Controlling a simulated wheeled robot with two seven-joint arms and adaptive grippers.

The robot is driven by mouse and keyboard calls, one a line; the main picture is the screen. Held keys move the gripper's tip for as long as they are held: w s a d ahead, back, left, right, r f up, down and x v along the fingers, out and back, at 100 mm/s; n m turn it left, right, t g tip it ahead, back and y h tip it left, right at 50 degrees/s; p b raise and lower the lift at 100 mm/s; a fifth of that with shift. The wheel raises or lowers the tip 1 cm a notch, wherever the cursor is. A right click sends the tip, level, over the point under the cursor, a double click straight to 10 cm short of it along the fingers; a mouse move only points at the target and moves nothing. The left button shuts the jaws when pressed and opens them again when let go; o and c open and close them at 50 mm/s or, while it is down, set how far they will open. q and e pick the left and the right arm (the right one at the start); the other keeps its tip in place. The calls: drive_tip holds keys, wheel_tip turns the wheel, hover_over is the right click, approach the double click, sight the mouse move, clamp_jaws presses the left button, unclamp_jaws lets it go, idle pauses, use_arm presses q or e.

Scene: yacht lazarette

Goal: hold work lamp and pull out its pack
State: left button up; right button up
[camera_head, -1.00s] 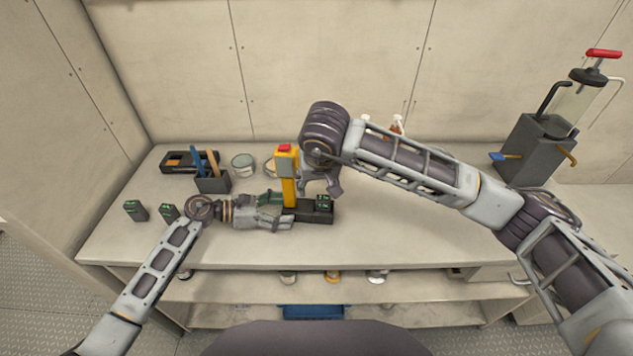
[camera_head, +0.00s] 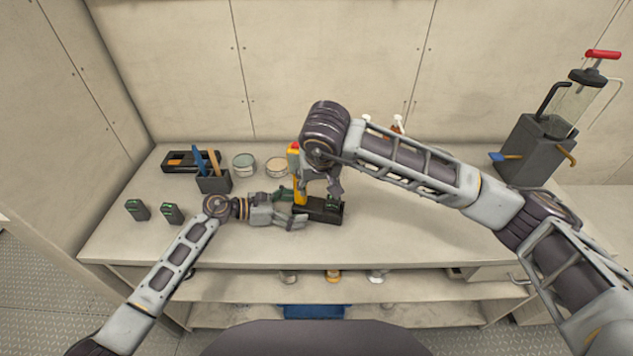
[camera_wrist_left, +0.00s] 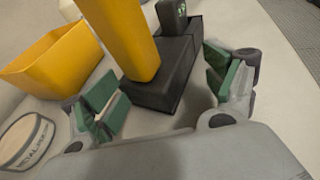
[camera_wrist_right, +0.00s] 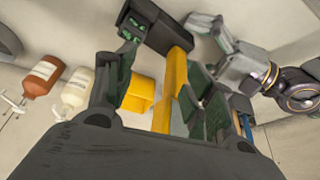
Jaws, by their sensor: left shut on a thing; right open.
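The work lamp (camera_head: 299,188) stands on the bench, a yellow column on a black base (camera_wrist_left: 160,82). Its dark pack (camera_wrist_left: 173,14), with green marks, sits upright at the base's far end in the left wrist view. My left gripper (camera_head: 290,212) is shut on the lamp low down, its green-padded fingers (camera_wrist_left: 165,95) on either side. My right gripper (camera_head: 322,188) is open above the lamp and hides part of its upper body. In the right wrist view its fingers (camera_wrist_right: 165,85) stand apart around the yellow column, the pack (camera_wrist_right: 130,32) beyond the left fingertip.
Two dark blocks with green marks (camera_head: 154,211) stand left of my left gripper. A black tray (camera_head: 178,160), a tool holder (camera_head: 213,183) and two tins (camera_head: 260,166) are behind. A yellow bin (camera_wrist_left: 50,62) and bottles (camera_wrist_right: 58,84) stand near the lamp.

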use_arm(q)
drive_tip(key=shift+s+f, duration=0.3)
drive_tip(key=shift+f, duration=0.5)
drive_tip(key=c, duration=0.7)
drive_tip(key=o, duration=0.9)
drive_tip(key=shift+o, duration=0.3)
drive_tip(key=shift+d, duration=0.15)
drive_tip(key=shift+a, duration=0.4)
drive_tip(key=shift+a+r, duration=0.15)
drive_tip(key=shift+a, duration=0.1)
drive_tip(key=shift+a+r, duration=0.1)
drive_tip(key=shift+r, duration=0.15)
drive_tip(key=shift+w+r, duration=0.1)
drive_tip(key=shift+r, duration=0.1)
